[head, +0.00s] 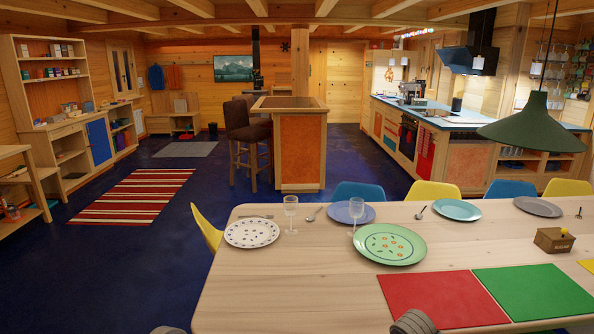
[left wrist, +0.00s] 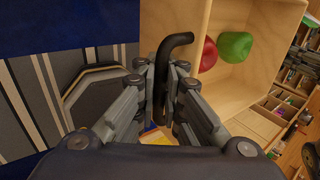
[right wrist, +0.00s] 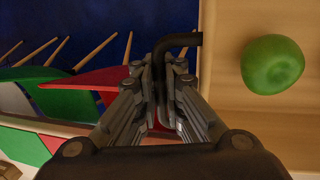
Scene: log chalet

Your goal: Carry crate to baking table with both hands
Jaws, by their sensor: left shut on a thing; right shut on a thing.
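The crate is a light wooden box with dark bent handles. In the left wrist view the crate (left wrist: 172,22) holds a red apple-like fruit (left wrist: 209,54) and a green one (left wrist: 235,46). My left gripper (left wrist: 168,88) is shut on a dark handle at the crate's side. In the right wrist view the crate (right wrist: 212,85) shows a green fruit (right wrist: 272,65) inside. My right gripper (right wrist: 163,85) is shut on the other dark handle. The crate is out of the head view. I cannot tell which surface is the baking table.
A long dining table (head: 290,290) with plates, glasses and mats fills the front right, with chairs behind it. A dark-topped island (head: 300,150) stands mid-room beside bar stools (head: 243,135). Blue floor (head: 140,255) is open at left, with a striped rug (head: 135,193).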

